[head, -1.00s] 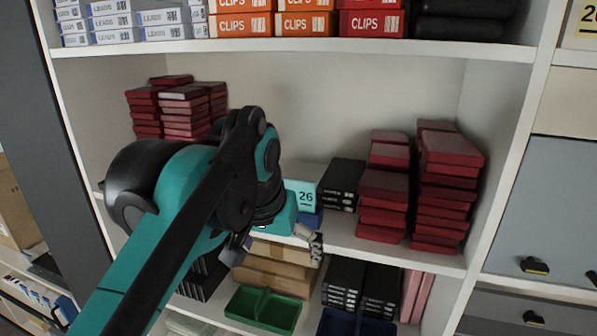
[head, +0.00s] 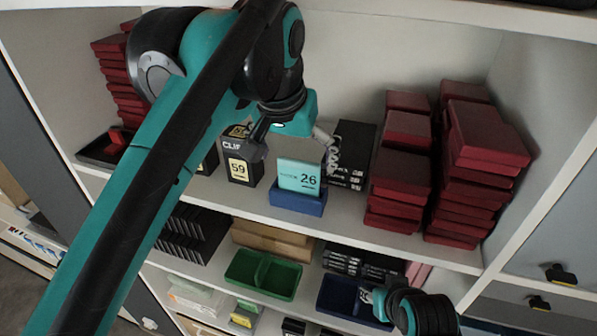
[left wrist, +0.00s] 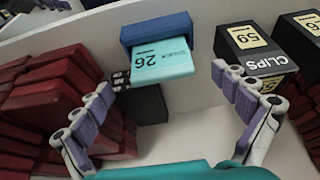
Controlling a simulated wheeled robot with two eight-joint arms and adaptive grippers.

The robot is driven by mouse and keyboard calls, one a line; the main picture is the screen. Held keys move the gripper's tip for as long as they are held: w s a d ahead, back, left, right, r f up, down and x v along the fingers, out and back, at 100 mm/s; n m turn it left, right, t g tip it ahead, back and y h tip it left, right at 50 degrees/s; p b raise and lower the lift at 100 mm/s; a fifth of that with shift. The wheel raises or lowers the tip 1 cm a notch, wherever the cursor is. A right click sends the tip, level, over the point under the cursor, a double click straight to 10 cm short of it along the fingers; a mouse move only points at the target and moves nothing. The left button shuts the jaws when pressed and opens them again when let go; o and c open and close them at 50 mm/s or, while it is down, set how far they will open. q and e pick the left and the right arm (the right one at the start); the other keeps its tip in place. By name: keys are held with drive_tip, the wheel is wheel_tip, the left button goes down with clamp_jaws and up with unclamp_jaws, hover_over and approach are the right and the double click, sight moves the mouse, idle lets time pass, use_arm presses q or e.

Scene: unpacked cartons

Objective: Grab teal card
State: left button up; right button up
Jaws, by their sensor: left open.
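The teal card (head: 299,177), marked 26, stands upright in a small blue holder (head: 297,200) on the middle shelf. In the left wrist view the teal card (left wrist: 160,65) sits ahead, between the open fingers, with the blue holder (left wrist: 157,30) beyond it. My left gripper (head: 292,147) is open and empty, its fingers spread to either side above the card, not visibly touching it. The left gripper also frames the lower part of the left wrist view (left wrist: 165,88). My right gripper (head: 372,302) shows partly at the bottom right; its jaws are unclear.
A black CLIPS box marked 59 (head: 240,165) stands left of the card. Black boxes (head: 350,150) and stacked dark red boxes (head: 400,160) stand to its right. Below are a green tray (head: 262,275) and a dark blue tray (head: 345,300). The upper shelf edge (head: 450,15) is overhead.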

sight(298, 172)
use_arm(q)
drive_tip(key=shift+d+f, duration=0.1)
drive_tip(key=shift+f, duration=0.35)
drive_tip(key=p+x, duration=0.1)
drive_tip(key=x, duration=0.4)
drive_tip(key=shift+w, duration=0.2)
drive_tip(key=shift+s, duration=0.2)
drive_tip(key=c, duration=1.2)
